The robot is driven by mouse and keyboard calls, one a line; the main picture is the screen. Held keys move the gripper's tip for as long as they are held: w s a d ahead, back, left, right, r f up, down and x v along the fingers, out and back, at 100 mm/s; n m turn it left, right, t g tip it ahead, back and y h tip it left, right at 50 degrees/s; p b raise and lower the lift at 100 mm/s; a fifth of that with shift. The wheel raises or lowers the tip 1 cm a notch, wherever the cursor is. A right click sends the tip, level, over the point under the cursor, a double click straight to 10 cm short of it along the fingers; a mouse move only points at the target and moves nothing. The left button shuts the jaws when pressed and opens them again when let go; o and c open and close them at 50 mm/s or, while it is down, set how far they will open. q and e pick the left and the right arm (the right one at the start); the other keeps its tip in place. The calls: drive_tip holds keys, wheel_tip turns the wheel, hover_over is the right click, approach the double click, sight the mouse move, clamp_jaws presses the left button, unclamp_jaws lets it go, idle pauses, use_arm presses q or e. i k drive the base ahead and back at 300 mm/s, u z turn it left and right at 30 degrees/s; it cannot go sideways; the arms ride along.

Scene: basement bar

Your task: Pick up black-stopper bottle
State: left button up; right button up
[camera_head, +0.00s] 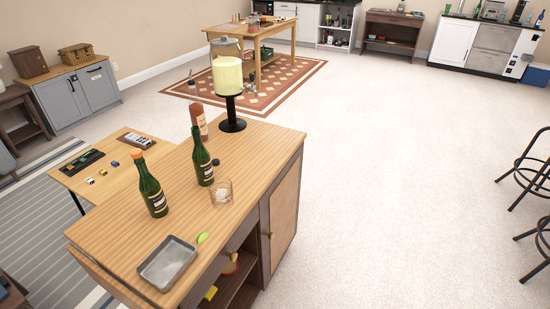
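Three bottles stand upright on the wooden cabinet top. A dark green bottle (152,190) with a pale label and an orange-red top is at the left. A second dark green bottle (202,162) with a label stands right of it; its top looks dark. A reddish-brown bottle (201,124) stands behind, partly hidden by the second one. I cannot tell for certain which bottle has the black stopper. A small dark round object shows beside the second green bottle. Neither of my grippers is in view.
The cabinet top (135,227) also holds a clear glass (221,192), a metal tray (167,263), a green wedge (203,238) and a drink dispenser (228,75) on a black stand. A low table (107,177) adjoins at left. Open carpet lies right.

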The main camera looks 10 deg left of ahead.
sight(201, 159)
drive_tip(key=z, duration=0.7)
drive_tip(key=i, duration=1.45)
drive_tip(key=u, duration=2.4)
